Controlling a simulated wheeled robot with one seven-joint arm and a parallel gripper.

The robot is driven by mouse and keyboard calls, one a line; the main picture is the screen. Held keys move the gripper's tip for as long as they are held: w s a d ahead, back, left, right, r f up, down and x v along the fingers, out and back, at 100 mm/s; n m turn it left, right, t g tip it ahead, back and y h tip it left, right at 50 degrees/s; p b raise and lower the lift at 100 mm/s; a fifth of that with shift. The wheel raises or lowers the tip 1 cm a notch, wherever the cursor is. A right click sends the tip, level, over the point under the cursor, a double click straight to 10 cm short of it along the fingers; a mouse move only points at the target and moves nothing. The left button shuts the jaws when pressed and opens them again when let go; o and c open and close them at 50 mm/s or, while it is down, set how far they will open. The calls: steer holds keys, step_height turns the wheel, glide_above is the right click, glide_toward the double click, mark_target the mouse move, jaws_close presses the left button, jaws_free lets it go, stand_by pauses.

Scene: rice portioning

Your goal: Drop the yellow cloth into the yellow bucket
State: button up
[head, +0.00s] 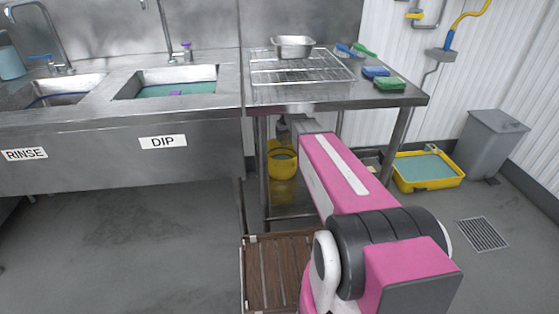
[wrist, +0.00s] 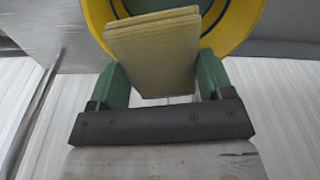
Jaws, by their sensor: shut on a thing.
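The yellow cloth (wrist: 152,58) is a folded, flat slab in the wrist view. My gripper (wrist: 163,78) is shut on it, with a green finger on each side. The round yellow bucket (wrist: 248,22) lies just beyond the cloth in the wrist view, and the cloth's far end overlaps the bucket's opening there. In the head view the bucket (head: 283,166) stands under the steel table, left of my pink arm. The cloth cannot be made out in the head view. Whether it touches the bucket cannot be told.
The steel table (head: 415,97) above the bucket carries a wire rack (head: 300,72), a metal pan (head: 292,46) and several sponges and brushes. Sinks stand at left. A yellow tray (head: 428,184) of liquid and a grey bin (head: 488,145) are at right. A brown slatted mat (head: 262,275) lies in front.

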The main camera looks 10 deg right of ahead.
steer(key=shift+f, duration=2.5)
steer(key=o, duration=0.9)
steer(key=shift+r, duration=0.15)
steer(key=r, duration=0.4)
steer(key=s+r, duration=0.1)
steer(key=r, duration=0.2)
steer(key=shift+d+r, duration=0.1)
